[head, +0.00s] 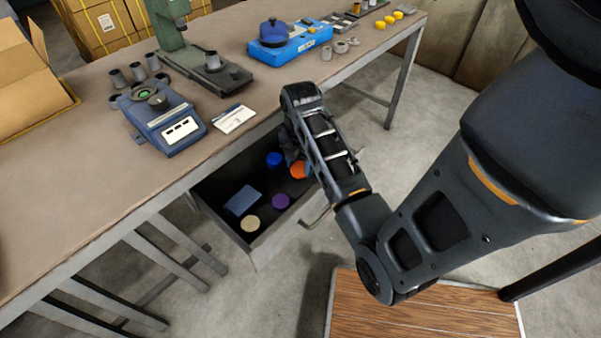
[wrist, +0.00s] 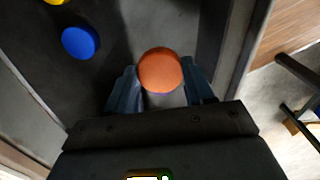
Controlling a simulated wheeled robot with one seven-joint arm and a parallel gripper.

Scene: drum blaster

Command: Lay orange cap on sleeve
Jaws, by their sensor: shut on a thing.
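The orange cap (head: 298,170) is in the open drawer in the head view, partly hidden by my arm. In the wrist view the orange cap (wrist: 160,70) sits between the two fingers of my gripper (wrist: 162,86), which is shut on it. In the head view my gripper is mostly hidden behind its own wrist, low in the drawer. Several grey sleeves stand on the bench, including one on the green press (head: 213,61) and a group (head: 139,71) left of it. I cannot tell which sleeve the task means.
The drawer (head: 257,262) also holds a blue cap (head: 274,159), a purple cap (head: 280,201), a cream cap (head: 250,223) and a blue box (head: 243,200). A blue scale (head: 170,125) and a white card (head: 234,119) lie on the bench (head: 60,190) above the drawer. The bench's left front is clear.

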